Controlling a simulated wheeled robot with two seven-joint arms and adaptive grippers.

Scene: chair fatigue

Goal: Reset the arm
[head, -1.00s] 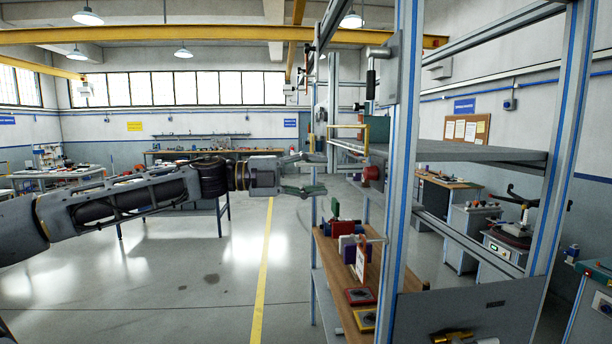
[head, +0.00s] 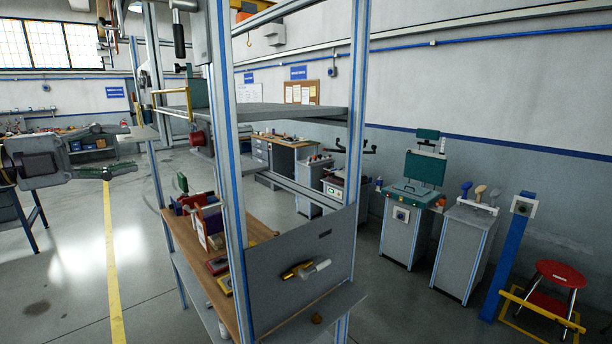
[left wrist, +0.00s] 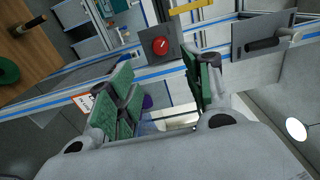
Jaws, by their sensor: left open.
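My left gripper (head: 122,153) reaches in from the left edge in the head view. Its two fingers are apart with nothing between them. It is left of the metal frame rig (head: 230,170), apart from it as far as I can tell. In the left wrist view the green-padded fingers (left wrist: 160,95) are open, and a grey box with a red round button (left wrist: 160,46) shows beyond them. In the head view the red button (head: 197,138) is on the rig's left side, right of the gripper. My right gripper is not in view.
A wooden shelf (head: 258,232) on the rig carries small coloured boxes. A grey panel with a brass-coloured handle (head: 305,269) is on the rig's front. Grey machine cabinets (head: 405,232) and a red stool (head: 560,275) stand at right.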

